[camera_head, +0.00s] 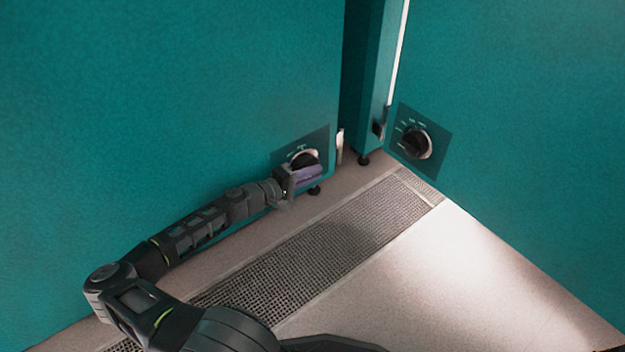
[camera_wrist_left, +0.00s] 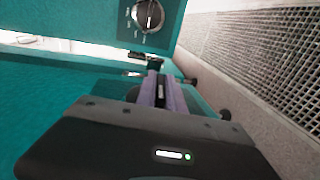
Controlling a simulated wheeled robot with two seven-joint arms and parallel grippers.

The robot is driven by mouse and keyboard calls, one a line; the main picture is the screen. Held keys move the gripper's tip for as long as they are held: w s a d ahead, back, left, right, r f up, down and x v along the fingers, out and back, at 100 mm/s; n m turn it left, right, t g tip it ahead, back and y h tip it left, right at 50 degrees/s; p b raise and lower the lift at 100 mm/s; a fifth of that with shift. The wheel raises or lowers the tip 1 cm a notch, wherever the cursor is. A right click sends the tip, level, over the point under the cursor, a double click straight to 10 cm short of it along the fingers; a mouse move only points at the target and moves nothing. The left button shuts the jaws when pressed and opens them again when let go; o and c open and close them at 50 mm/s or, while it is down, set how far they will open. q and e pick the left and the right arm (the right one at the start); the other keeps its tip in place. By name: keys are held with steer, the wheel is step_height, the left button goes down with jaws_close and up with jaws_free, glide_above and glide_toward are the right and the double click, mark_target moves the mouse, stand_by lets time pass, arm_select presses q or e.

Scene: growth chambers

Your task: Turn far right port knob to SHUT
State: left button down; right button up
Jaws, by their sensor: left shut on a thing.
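A black knob (camera_head: 305,158) sits on a dark square dial plate low on the left teal chamber wall, near its right edge. My left gripper (camera_head: 308,174), with purple finger pads, is at this knob and shut on it, covering its lower part. In the left wrist view the purple fingers (camera_wrist_left: 160,92) point at the dial, and the knob is mostly hidden between them. A second black knob (camera_head: 418,143) on a similar plate is on the right teal wall. It also shows in the left wrist view (camera_wrist_left: 148,15), with nothing touching it. My right gripper is out of view.
A metal floor grating (camera_head: 330,240) runs along the floor beside the left wall. A teal post (camera_head: 370,80) stands in the corner between the two walls, on a small black foot. The pale floor (camera_head: 470,270) at the right is clear.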

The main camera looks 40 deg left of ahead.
arm_select(q)
steer(key=shift+d+t+h, duration=0.1)
steer(key=shift+t+h, duration=0.3)
steer(key=shift+t, duration=0.5)
steer(key=shift+d, duration=0.1)
steer(key=c, duration=1.4)
jaws_free()
steer(key=shift+c, duration=0.2)
